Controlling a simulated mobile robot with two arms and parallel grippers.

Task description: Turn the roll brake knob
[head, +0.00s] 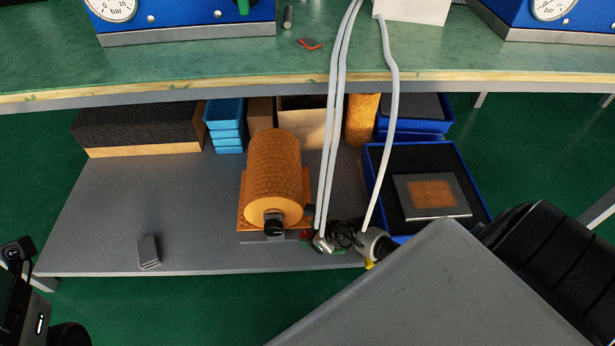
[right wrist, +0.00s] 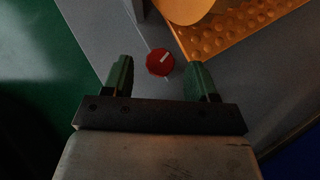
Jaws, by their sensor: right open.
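The roll brake knob (right wrist: 160,62) is small and red with a white pointer line, on a grey surface by the roll stand in the right wrist view. In the head view only a small red spot shows beside the stand. My right gripper (right wrist: 159,77) is open, its two green fingers to either side of the knob in the picture. I see no contact; the remaining depth is hard to judge. The orange roll (head: 273,175) lies on its orange stand on the shelf, with a black hub at its front end.
The grey lower shelf (head: 120,215) has free room at left, with a small grey block (head: 148,252). A blue tray (head: 470,185) with a plate stands at right. Pale hoses (head: 335,110) hang near my right wrist. The green bench top (head: 200,60) overhangs behind.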

